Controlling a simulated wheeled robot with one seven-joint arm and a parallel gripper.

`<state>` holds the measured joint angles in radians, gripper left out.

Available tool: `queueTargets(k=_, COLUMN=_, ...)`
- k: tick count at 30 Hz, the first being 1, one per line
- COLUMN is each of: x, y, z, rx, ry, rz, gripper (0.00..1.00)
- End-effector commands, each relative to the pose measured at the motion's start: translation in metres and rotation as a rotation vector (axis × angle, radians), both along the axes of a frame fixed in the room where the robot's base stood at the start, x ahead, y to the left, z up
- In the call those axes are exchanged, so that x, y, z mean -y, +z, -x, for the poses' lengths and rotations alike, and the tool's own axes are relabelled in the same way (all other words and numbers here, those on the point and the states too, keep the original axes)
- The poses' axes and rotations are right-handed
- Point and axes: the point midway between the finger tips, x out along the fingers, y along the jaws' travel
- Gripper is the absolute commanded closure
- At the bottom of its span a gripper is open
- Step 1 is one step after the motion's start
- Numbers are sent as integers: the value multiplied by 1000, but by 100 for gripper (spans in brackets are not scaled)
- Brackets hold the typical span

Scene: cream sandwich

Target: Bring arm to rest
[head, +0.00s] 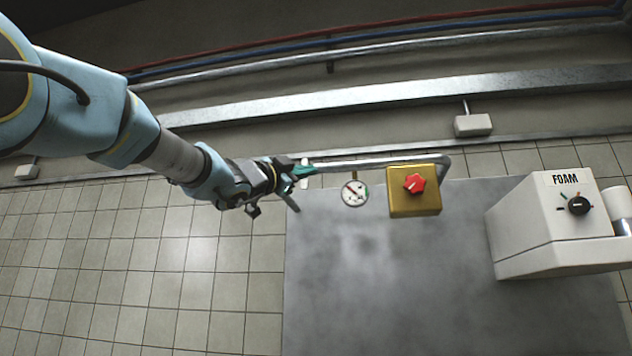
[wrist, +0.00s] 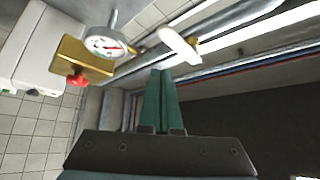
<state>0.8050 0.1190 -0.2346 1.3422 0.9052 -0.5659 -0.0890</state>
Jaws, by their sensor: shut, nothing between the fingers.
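My arm reaches in from the upper left in the head view. My gripper (head: 312,171) is at the end of it, near the upper left corner of the grey metal table (head: 350,290). In the wrist view the green fingers of my gripper (wrist: 161,75) lie together, shut with nothing between them. They point toward the wall pipes and a white handle (wrist: 180,46), which shows just beyond the fingertips. I cannot tell whether the fingers touch anything.
A brass box with a red knob (head: 414,184) and a round gauge (head: 354,193) on a metal pipe (head: 380,163) stand close right of my gripper. A white FOAM machine (head: 540,235) is at the right. The table's middle is bare. Pipes (head: 400,43) run along the wall.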

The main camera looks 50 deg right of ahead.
Motion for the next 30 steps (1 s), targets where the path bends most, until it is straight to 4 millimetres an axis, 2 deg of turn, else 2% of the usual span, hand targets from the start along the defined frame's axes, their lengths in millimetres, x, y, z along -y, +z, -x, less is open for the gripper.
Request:
queueTargets(k=3, x=-25, y=-3, z=0, rx=2, ry=-2, rz=0, gripper=100)
queueTargets(k=9, x=-52, y=-2, z=-2, rx=1, ry=-5, rz=0, gripper=100)
queueTargets(k=14, x=-60, y=-1, z=-2, rx=-1, ry=-8, rz=-1, gripper=100)
queueTargets(k=22, x=-60, y=-3, z=-6, rx=-9, ry=-1, rz=-4, gripper=100)
queueTargets(k=26, x=-64, y=-27, z=-38, rx=-73, ry=64, rz=-33, gripper=100)
queueTargets(k=29, x=-74, y=-64, z=-84, rx=-176, ry=163, rz=-74, gripper=100)
queueTargets(k=30, x=-81, y=-83, z=-105, rx=-226, ry=211, rz=-95, gripper=100)
